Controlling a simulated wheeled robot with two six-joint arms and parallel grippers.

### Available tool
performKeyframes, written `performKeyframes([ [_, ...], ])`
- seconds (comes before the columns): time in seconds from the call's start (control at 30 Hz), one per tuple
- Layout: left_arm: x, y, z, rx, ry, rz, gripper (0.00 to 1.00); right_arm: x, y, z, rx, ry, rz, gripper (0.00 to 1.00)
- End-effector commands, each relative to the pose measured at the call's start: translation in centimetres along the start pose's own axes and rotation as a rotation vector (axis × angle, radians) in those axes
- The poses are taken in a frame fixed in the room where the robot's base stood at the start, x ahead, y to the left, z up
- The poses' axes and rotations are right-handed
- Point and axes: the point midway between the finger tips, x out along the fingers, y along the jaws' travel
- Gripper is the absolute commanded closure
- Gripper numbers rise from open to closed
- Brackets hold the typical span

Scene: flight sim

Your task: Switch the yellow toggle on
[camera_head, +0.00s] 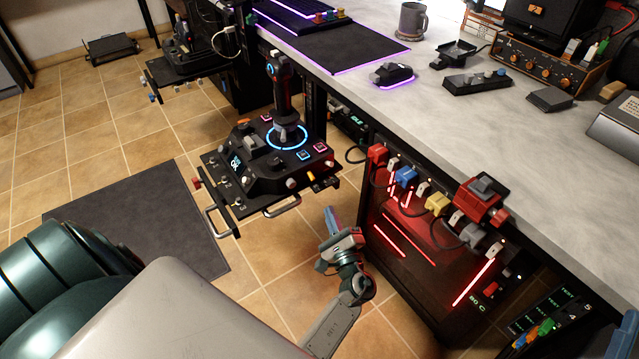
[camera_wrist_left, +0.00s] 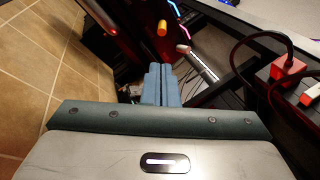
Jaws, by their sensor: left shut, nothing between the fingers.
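The yellow toggle (camera_head: 312,176) is a small yellow-orange lever on the front right edge of the black joystick panel (camera_head: 262,160). In the left wrist view the yellow toggle (camera_wrist_left: 162,28) shows as a short cylinder beyond my fingertips, with a clear gap. My left gripper (camera_head: 330,213) has blue fingers pressed together with nothing between them. It stands just below and right of the toggle in the head view, apart from the panel. In the left wrist view my left gripper (camera_wrist_left: 160,68) points toward the toggle. My right gripper is not in view.
A pale lever (camera_wrist_left: 183,48) is close to the yellow toggle. The desk (camera_head: 440,125) and a dark unit with red lights and colored plugs (camera_head: 400,230) stand close on the right. Tiled floor (camera_head: 270,265) lies open below.

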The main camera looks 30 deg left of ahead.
Motion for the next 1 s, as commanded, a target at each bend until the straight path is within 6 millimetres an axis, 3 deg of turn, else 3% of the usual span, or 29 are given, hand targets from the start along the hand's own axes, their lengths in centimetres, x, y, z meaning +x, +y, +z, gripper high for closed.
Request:
performKeyframes([
  [0.43,0.8,-0.1,0.0,0.003,-0.002,-0.003,1.0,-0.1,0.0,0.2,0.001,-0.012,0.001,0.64],
  [0.8,7.2,-0.1,0.1,0.003,-0.003,-0.004,1.0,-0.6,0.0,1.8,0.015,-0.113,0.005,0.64],
  [1.0,9.5,-0.1,0.0,0.002,-0.001,-0.002,1.0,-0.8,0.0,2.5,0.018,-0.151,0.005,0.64],
])
